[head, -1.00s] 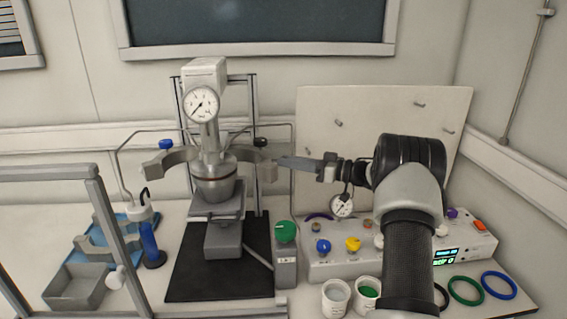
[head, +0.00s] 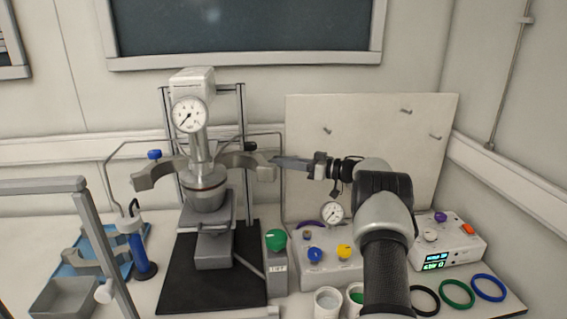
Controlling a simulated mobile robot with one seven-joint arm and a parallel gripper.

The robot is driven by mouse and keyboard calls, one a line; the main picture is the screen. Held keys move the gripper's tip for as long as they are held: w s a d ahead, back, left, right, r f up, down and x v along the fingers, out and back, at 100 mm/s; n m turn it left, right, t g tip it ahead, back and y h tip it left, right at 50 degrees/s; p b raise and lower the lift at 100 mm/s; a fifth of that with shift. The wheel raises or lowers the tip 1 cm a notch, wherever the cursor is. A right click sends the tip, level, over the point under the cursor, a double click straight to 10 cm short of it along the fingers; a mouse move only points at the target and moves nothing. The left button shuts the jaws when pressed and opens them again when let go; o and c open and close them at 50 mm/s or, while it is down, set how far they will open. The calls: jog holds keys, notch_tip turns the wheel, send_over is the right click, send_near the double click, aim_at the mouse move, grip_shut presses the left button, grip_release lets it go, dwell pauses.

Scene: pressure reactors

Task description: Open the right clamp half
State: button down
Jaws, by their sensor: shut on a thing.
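The reactor vessel (head: 205,192) stands upright in its stand, with a round gauge (head: 189,114) above it. The right clamp half (head: 243,160) is a grey curved piece swung out to the right of the vessel's collar, its outer end away from the vessel. The left clamp half (head: 158,172) sticks out to the left in the same way. My gripper (head: 275,161) reaches in from the right and is shut on the outer end of the right clamp half. The exact finger contact is small and hard to make out.
A green-knobbed box (head: 276,255) stands right of the black mat (head: 180,290). A control box (head: 450,250), white jars (head: 327,301) and coloured rings (head: 457,293) lie at the right. A panel (head: 385,125) stands behind my arm. A grey frame (head: 95,225) is at the front left.

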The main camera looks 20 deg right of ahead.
jog(key=c, duration=1.6)
grip_release()
jog(key=shift+w+a+r, duration=0.1)
jog(key=shift+a+r, duration=0.1)
jog(key=shift+a, duration=0.15)
jog(key=shift+d+f, duration=0.1)
jog(key=v, duration=1.7)
jog(key=shift+d+b, duration=0.25)
jog(key=shift+b, duration=0.15)
